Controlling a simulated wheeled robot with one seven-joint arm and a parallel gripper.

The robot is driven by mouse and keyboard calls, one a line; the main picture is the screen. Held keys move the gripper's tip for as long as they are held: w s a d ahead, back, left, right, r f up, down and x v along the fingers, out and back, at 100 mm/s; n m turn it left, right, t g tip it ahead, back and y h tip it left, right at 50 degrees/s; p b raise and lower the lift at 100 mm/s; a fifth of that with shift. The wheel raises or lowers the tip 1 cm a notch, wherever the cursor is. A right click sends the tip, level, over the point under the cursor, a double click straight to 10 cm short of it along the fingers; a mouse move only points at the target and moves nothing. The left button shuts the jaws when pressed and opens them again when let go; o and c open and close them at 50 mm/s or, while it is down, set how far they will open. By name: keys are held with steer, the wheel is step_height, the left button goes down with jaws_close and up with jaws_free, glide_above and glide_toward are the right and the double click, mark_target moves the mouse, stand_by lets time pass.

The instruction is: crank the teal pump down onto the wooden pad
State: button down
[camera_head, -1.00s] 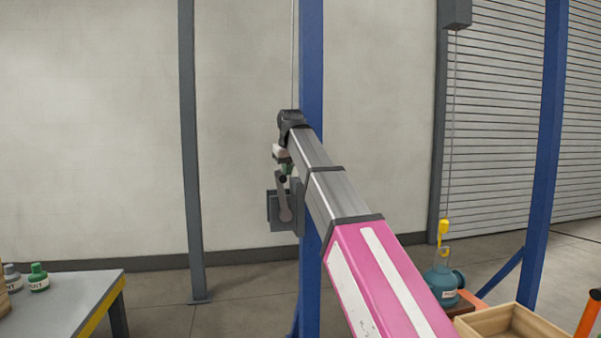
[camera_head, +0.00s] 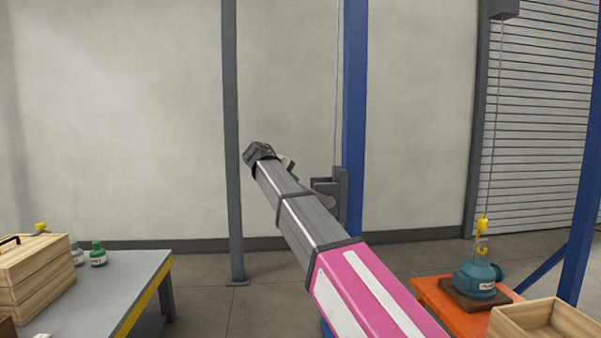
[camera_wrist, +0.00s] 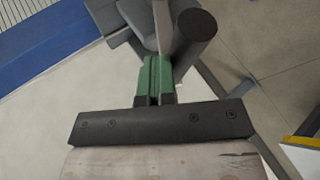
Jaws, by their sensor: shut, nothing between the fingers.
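The teal pump (camera_head: 478,279) is upright over the dark wooden pad (camera_head: 454,297) at the right in the head view. No clear gap shows between them, but I cannot tell firm contact. A yellow hook (camera_head: 482,228) on a cable is at the pump's top. The grey winch (camera_head: 341,190) is on the blue post, its crank mostly hidden behind my arm. My gripper (camera_head: 295,179) is left of the winch. In the wrist view its green fingers (camera_wrist: 155,62) are shut and empty, close beside the crank's dark cylindrical grip (camera_wrist: 196,27). I cannot tell whether they touch.
The pad lies on an orange skid (camera_head: 432,294), with an open wooden crate (camera_head: 545,322) in front. A grey table (camera_head: 125,291) at left carries a wooden box (camera_head: 35,268) and bottles. Blue posts (camera_head: 354,105) and a grey post (camera_head: 231,130) stand around. Floor between table and skid looks clear.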

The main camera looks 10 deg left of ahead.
steer(key=shift+s+a+f, duration=0.1)
steer(key=shift+a+f, duration=0.35)
steer(key=shift+f, duration=0.35)
steer(key=shift+s+a+f, duration=0.1)
steer(key=shift+a+f, duration=0.3)
steer(key=shift+f, duration=0.35)
